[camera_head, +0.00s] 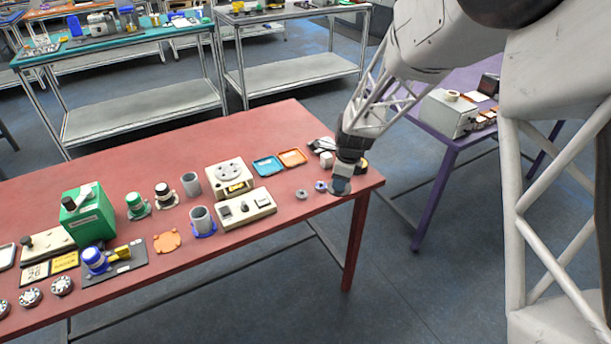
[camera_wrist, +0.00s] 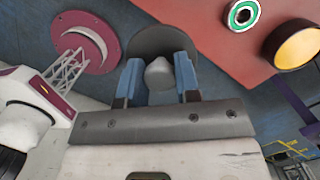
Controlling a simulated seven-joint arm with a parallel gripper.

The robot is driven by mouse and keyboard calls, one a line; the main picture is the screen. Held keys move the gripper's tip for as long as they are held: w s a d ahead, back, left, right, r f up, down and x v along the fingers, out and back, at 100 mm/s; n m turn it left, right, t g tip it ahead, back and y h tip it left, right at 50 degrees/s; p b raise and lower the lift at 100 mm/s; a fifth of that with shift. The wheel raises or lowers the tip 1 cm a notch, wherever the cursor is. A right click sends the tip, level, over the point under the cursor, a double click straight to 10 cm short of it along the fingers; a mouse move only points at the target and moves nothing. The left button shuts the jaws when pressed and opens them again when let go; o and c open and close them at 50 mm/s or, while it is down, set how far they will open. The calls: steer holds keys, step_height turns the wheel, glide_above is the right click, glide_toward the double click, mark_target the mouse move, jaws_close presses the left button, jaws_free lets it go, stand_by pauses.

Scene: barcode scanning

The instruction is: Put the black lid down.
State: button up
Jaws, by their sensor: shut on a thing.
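The black lid (camera_wrist: 160,40) is a dark round disc with a pale grey knob (camera_wrist: 159,74), seen in the wrist view. My gripper (camera_wrist: 158,68) is shut on the knob, with one blue finger on each side. In the head view my gripper (camera_head: 342,178) is low at the right end of the red table (camera_head: 280,245), and the lid (camera_head: 339,189) shows as a dark disc under it. I cannot tell whether the lid touches the tabletop. The fingers and knob hide part of the lid.
A grey ring (camera_head: 301,194) and a small bluish ring (camera_head: 320,186) lie left of my gripper. A dark round thing with a yellow face (camera_wrist: 297,46) is close by on the right. A grey and cream device (camera_head: 246,207) stands further left. The red table's right edge is close.

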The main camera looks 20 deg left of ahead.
steer(key=s+a, duration=0.1)
steer(key=a, duration=0.1)
steer(key=s+a, duration=0.1)
steer(key=a, duration=0.1)
steer(key=s+a+f, duration=0.1)
steer(key=a, duration=0.1)
steer(key=shift+s+a+f, duration=0.1)
steer(key=shift+s+a, duration=0.2)
steer(key=shift+s, duration=0.05)
glide_above(302, 174)
steer(key=shift+s+d+f, duration=0.1)
steer(key=shift+d+f, duration=0.3)
steer(key=shift+f, duration=0.35)
steer(key=shift+f, duration=1.8)
steer(key=shift+f, duration=0.15)
steer(key=o, duration=0.9)
steer(key=shift+r, duration=0.2)
